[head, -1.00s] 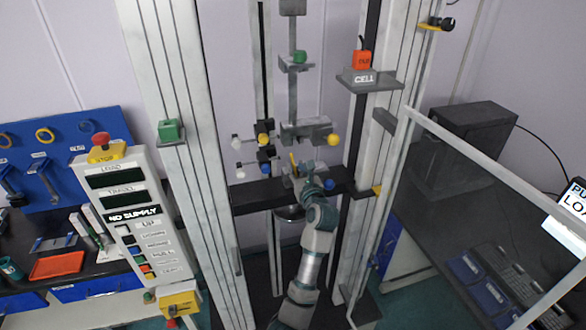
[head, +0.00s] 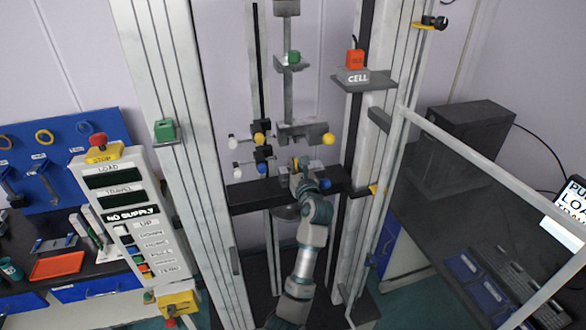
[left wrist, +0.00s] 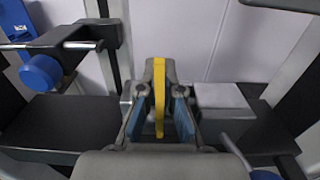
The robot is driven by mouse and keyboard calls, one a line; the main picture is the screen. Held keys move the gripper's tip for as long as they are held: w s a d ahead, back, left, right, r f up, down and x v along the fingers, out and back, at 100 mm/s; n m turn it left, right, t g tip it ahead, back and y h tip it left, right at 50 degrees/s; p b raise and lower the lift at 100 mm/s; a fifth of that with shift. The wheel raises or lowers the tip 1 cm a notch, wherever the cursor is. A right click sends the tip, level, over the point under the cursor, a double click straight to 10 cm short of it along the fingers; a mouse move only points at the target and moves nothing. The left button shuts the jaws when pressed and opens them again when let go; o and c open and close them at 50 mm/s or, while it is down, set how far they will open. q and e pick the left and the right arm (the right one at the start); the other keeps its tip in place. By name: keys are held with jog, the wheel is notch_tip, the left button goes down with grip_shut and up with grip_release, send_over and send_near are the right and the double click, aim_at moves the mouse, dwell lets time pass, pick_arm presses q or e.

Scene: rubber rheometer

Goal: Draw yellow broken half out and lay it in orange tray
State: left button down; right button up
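The yellow broken half (left wrist: 159,100) is a thin upright strip in the left wrist view. In the head view it is a small yellow sliver (head: 297,163) at the lower clamp, above the black crossbar (head: 255,193). In the head view my left gripper (head: 302,178) partly covers the lower clamp. The strip's lower end is hard to make out. The orange tray (head: 57,265) lies on the bench at the left. My right gripper is out of view.
The upper clamp (head: 300,131) with a yellow knob hangs just above my gripper. Frame columns (head: 180,140) stand on both sides. The control panel (head: 130,215) stands between the machine and the tray. A clear guard door (head: 470,160) is open at the right.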

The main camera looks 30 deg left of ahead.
pick_arm(q)
jog(key=shift+s+d+r, duration=0.1)
jog(key=a, duration=0.2)
jog(key=a+f, duration=0.1)
jog(key=shift+w, duration=0.35)
jog(key=shift+d+r, duration=0.1)
jog(key=shift+d, duration=0.1)
jog(key=shift+s+d+r, duration=0.3)
jog(key=shift+d+r, duration=0.05)
jog(key=shift+d, duration=0.35)
jog(key=shift+s+d+f+p, duration=0.1)
jog(key=shift+s+d+p, duration=0.1)
jog(key=shift+d+p, duration=0.15)
jog(key=shift+s+d+f, duration=0.1)
jog(key=shift+s+f, duration=0.05)
jog(key=shift+s, duration=0.1)
jog(key=shift+s+d, duration=0.4)
jog(key=shift+s, duration=0.2)
jog(key=shift+s+d, duration=0.35)
jog(key=shift+d, duration=0.3)
jog(key=v, duration=0.7)
jog(key=shift+d, duration=0.2)
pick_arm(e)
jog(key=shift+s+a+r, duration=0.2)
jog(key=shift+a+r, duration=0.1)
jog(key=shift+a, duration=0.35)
